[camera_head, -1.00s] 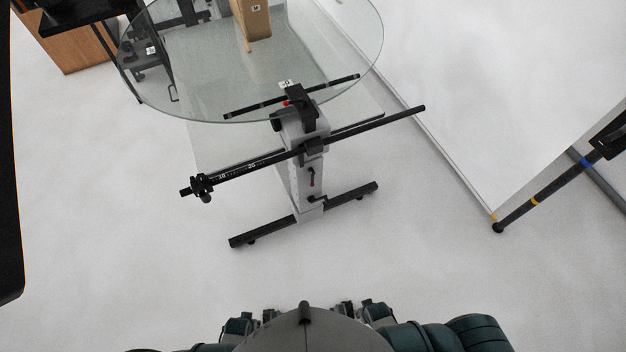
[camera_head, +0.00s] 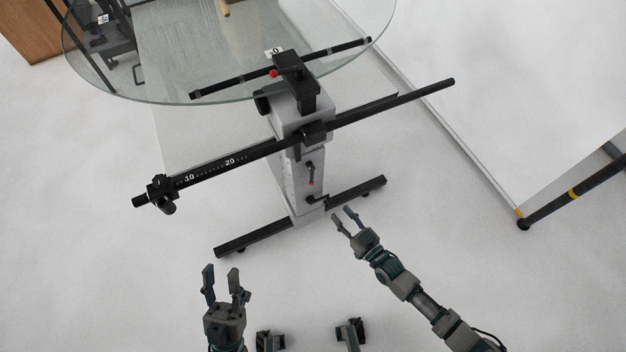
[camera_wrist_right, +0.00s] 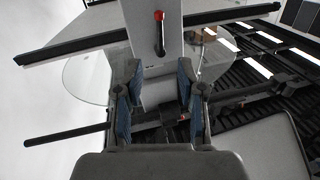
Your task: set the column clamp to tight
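The turntable's light grey column (camera_head: 301,190) stands under the round glass top. A black lever with a red tip (camera_head: 310,174), which looks like the column clamp, is on its front face and points down. In the right wrist view this lever (camera_wrist_right: 159,36) shows ahead of the fingers, its red end toward the picture's top. My right gripper (camera_head: 342,213) is open and empty, right of and below the lever, apart from it. Its spread fingers also show in the wrist view (camera_wrist_right: 158,78). My left gripper (camera_head: 221,270) is open and empty at lower left, away from the column.
A long black scale bar (camera_head: 385,105) crosses the column above the lever. The glass top (camera_head: 180,85) overhangs behind. White floor in front is clear.

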